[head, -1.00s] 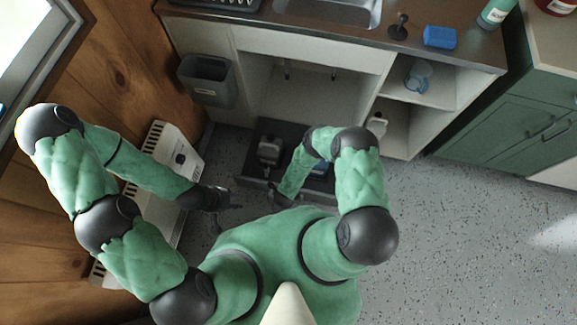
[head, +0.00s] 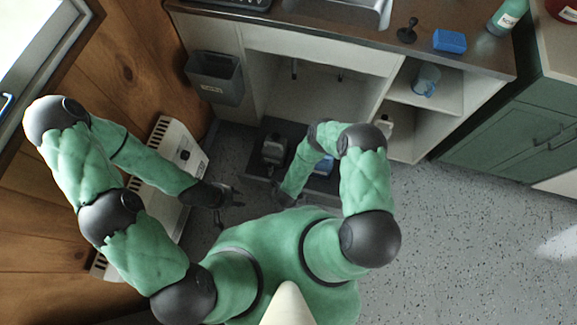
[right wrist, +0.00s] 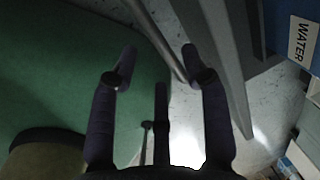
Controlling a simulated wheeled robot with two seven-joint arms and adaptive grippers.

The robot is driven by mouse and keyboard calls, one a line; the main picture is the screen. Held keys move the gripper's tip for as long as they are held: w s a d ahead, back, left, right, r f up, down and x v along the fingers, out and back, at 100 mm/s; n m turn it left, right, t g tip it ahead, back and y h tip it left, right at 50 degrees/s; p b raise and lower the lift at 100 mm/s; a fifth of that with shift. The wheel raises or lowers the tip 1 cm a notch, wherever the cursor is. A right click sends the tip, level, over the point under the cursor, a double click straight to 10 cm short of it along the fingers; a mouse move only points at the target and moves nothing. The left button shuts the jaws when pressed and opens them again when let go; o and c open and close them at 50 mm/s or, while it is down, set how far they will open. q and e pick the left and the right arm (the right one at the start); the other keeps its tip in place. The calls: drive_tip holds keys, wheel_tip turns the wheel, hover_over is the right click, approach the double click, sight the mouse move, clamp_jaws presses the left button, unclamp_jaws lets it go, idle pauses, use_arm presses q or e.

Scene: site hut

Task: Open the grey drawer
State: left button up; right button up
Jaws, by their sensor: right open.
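The grey drawer (head: 256,165) stands out from below the sink unit in the head view, with its inside showing. A dark object (head: 274,148) and a blue object (head: 324,165) lie in it. My right forearm hides part of it. In the right wrist view, its grey wall (right wrist: 228,70) and bar handle (right wrist: 158,40) are close to my right gripper (right wrist: 158,78). That gripper is open, with the bar near its right finger; I cannot tell whether they touch. My left gripper (head: 231,200) looks open and empty, left of the drawer.
A white heater (head: 188,160) stands along the wooden wall at left. A grey bin (head: 215,78) hangs on the unit's left side. A green cabinet (head: 520,130) stands at right. The speckled floor (head: 450,240) is clear at right. A WATER label (right wrist: 302,40) shows in the right wrist view.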

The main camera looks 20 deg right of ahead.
wheel_tip(320, 180, up, 9)
drive_tip(key=s, duration=0.1)
drive_tip(key=shift+s+a, duration=0.25)
drive_tip(key=shift+a, duration=0.2)
drive_tip(key=shift+s+f, duration=0.1)
drive_tip(key=shift+f, duration=0.05)
idle(0.4)
